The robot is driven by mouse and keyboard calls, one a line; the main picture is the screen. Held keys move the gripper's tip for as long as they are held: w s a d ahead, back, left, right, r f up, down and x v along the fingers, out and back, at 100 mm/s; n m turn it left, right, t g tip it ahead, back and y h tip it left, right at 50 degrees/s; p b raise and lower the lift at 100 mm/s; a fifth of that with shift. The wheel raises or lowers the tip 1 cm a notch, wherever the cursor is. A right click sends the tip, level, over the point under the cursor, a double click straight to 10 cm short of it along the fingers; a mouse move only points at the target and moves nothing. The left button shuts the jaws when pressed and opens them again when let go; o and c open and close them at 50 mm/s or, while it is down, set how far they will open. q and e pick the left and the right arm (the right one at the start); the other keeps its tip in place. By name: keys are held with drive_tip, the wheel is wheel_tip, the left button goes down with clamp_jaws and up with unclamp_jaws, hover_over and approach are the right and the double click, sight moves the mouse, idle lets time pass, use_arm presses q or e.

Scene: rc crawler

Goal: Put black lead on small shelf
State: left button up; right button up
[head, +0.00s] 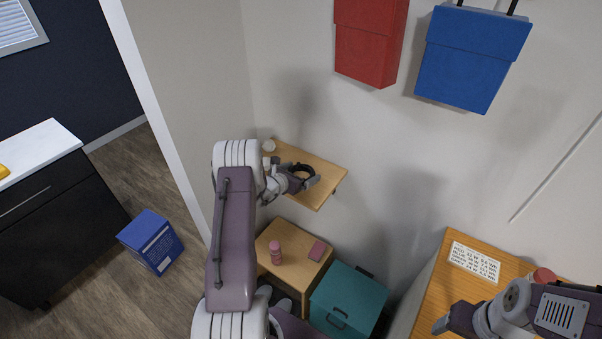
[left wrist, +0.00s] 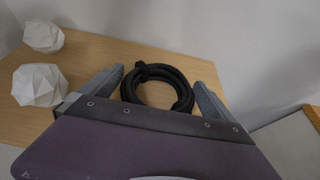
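The black lead (left wrist: 184,97) is a coiled ring with a band round its upper left part. In the left wrist view it lies flat over the small wooden shelf (left wrist: 115,55), between my widely spread fingers. My left gripper (left wrist: 159,78) looks open around it; whether the fingers touch the coil is hard to tell. In the head view my left gripper (head: 309,174) is low over the wall shelf (head: 328,170), with the dark lead (head: 303,168) between its fingers. My right gripper (head: 441,325) is partly in view at the lower right; its opening cannot be made out.
Two white faceted ornaments (left wrist: 38,85) stand on the shelf left of my left gripper. Below are a wooden stand (head: 293,258) with a pink bottle and a teal box (head: 347,300). Red (head: 368,40) and blue (head: 468,58) wall boxes hang above.

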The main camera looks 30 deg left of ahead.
use_arm(q)
drive_tip(key=shift+r+p, duration=0.25)
drive_tip(key=shift+p, duration=0.05)
drive_tip(key=shift+s+a, duration=0.1)
drive_tip(key=shift+s, duration=0.2)
drive_tip(key=d+b+v, duration=0.1)
drive_tip(key=b+v, duration=0.2)
drive_tip(key=v, duration=0.8)
drive_tip(key=s+d+m+g+h, duration=0.35)
drive_tip(key=d+m, duration=0.35)
drive_tip(key=d, duration=0.3)
drive_tip(key=s+d+m+g+h, duration=0.4)
drive_tip(key=d+m, duration=0.3)
drive_tip(key=d, duration=0.4)
drive_tip(key=s+a+m+g+y, duration=0.1)
drive_tip(key=s+m+g+y, duration=0.3)
drive_tip(key=s+m+y, duration=0.4)
drive_tip(key=s+f+m, duration=0.1)
drive_tip(key=s+m, duration=0.4)
drive_tip(key=m, duration=0.8)
drive_tip(key=shift+s+g, duration=0.35)
